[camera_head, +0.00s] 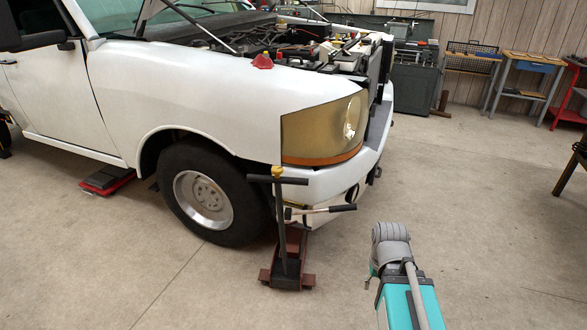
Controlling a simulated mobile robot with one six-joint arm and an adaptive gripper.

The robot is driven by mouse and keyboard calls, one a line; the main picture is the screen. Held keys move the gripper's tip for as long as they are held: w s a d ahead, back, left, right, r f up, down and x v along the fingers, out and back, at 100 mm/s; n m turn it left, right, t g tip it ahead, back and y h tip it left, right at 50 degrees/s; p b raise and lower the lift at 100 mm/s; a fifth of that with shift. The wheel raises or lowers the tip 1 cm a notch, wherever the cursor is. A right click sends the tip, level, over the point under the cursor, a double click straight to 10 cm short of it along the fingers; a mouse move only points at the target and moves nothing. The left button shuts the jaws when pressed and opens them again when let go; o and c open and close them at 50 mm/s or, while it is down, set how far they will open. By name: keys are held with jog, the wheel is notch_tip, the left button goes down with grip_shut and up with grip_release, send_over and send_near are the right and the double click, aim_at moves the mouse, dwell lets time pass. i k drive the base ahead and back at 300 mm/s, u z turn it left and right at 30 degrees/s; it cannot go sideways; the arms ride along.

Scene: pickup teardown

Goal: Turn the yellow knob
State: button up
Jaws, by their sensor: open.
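The yellow knob (277,171) is small and sits at the top of the upright dark handle of a floor jack (283,270). The jack has a dark crossbar just below the knob and a reddish-brown base on the floor, in front of the pickup's front bumper. Part of my arm, teal and grey, shows at the lower right, apart from the jack and the knob. My gripper cannot be made out in this view. Nothing is seen touching the knob.
The white pickup (190,85) fills the upper left with its hood open and a red object (262,62) on its fender. A second lever (322,209) sticks out to the right of the jack. Benches stand along the back wall.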

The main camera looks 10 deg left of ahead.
aim_at(276, 170)
jog(key=z, duration=1.1)
jog(key=k, duration=0.65)
jog(key=u, duration=0.7)
jog(key=i, duration=0.9)
jog(key=u, duration=0.05)
